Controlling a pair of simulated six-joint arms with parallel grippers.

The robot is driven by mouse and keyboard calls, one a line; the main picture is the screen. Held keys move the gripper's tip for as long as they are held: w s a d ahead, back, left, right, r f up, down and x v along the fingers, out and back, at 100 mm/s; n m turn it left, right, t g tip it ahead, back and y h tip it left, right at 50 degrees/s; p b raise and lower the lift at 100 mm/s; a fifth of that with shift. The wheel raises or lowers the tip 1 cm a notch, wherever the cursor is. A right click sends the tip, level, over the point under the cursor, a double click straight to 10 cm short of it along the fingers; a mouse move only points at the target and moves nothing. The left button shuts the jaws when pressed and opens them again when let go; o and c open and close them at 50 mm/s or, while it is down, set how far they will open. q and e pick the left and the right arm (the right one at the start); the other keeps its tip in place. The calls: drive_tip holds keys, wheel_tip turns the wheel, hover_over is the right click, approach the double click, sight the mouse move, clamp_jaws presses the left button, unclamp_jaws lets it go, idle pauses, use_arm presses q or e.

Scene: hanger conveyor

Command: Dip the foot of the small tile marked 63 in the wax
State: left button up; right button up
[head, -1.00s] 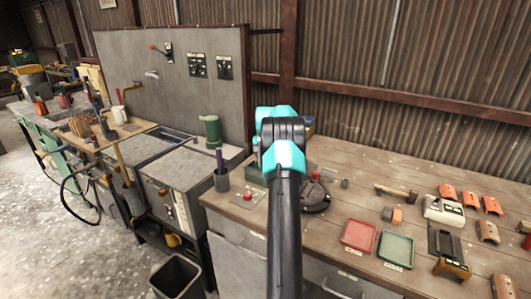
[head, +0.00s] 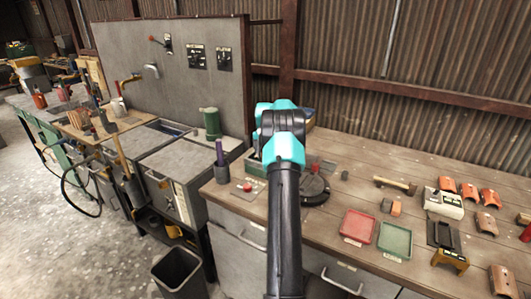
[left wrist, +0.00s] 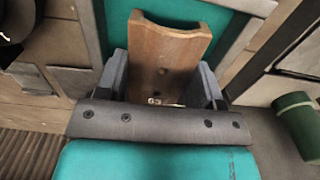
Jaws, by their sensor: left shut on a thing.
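My left gripper (left wrist: 158,95) is shut on a brown, curved clay tile (left wrist: 165,55). Light digits that look like 63 show on the tile near the jaws. Behind the tile in the left wrist view is a flat dark-green surface (left wrist: 112,32) in a pale frame. I cannot tell whether it is the wax, or whether the tile's end touches it. In the head view my left arm rises over the bench and hides the jaws and tile. A green box (head: 253,166) shows partly beside it. My right gripper is not in view.
A green cylinder (head: 211,123) stands left of my arm and shows in the left wrist view (left wrist: 298,122). A dark round stand (head: 314,190), red tray (head: 357,226) and green tray (head: 394,240) lie to the right.

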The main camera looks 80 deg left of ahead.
use_arm(q)
drive_tip(key=shift+f, duration=0.7)
idle(0.6)
drive_tip(key=shift+r, duration=1.7)
idle(2.1)
drive_tip(key=shift+r, duration=2.3)
